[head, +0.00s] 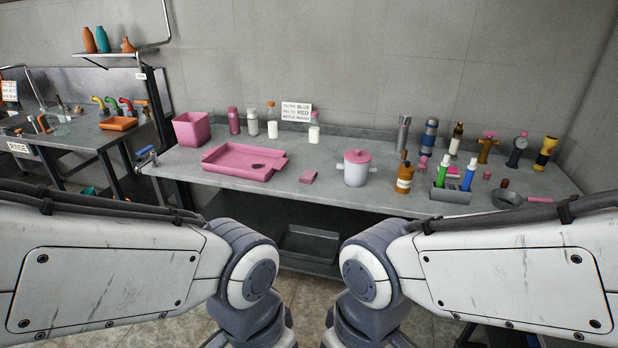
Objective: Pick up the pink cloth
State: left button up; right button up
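My grippers are below the picture's edge and do not show.
The pink tray (230,172) holds a small dark red item (257,166). The white pot (356,174) stands to the cloth's right, then a brown bottle (404,178) and a grey caddy (449,196). Bottles stand behind. The counter in front of the cloth is clear.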

aim_at(308, 176)
jog(key=z, duration=0.4)
jog(key=i, duration=1.1)
jog(key=u, duration=0.35)
jog(key=i, duration=0.55)
jog(key=u, duration=0.9)
jog(key=i, duration=0.25)
jog(key=u, duration=0.3)
